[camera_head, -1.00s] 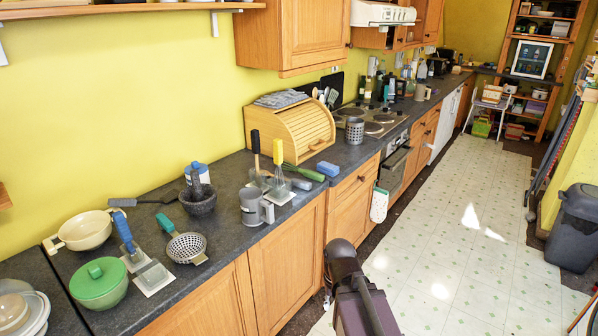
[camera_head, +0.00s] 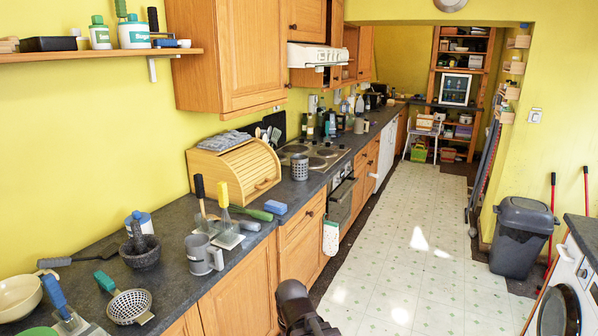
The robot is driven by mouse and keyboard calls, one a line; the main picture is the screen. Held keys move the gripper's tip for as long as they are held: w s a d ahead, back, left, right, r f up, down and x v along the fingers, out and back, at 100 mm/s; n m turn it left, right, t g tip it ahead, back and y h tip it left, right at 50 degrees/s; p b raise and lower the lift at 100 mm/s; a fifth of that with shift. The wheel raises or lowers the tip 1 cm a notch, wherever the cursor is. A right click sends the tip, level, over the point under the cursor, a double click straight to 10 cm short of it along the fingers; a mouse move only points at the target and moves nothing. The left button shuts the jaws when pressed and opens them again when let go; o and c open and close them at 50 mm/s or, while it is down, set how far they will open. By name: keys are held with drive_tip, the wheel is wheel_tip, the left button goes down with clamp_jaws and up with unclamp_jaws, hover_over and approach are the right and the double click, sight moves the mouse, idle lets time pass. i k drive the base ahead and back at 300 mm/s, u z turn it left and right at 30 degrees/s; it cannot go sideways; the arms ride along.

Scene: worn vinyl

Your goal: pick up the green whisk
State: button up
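My gripper's fingers are not in view.
Close by are a grey mug (camera_head: 203,256), a black-handled utensil (camera_head: 200,194), a blue sponge (camera_head: 275,207), a bread box (camera_head: 236,170), a mortar (camera_head: 140,252) and a strainer (camera_head: 130,306). The floor (camera_head: 400,260) is clear. A bin (camera_head: 520,240) and a washing machine (camera_head: 568,290) stand right.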

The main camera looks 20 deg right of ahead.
sight(263, 216)
drive_tip(key=k, duration=0.65)
drive_tip(key=u, duration=0.55)
drive_tip(key=i, duration=1.3)
drive_tip(key=z, duration=0.45)
drive_tip(key=i, duration=0.6)
drive_tip(key=z, duration=0.45)
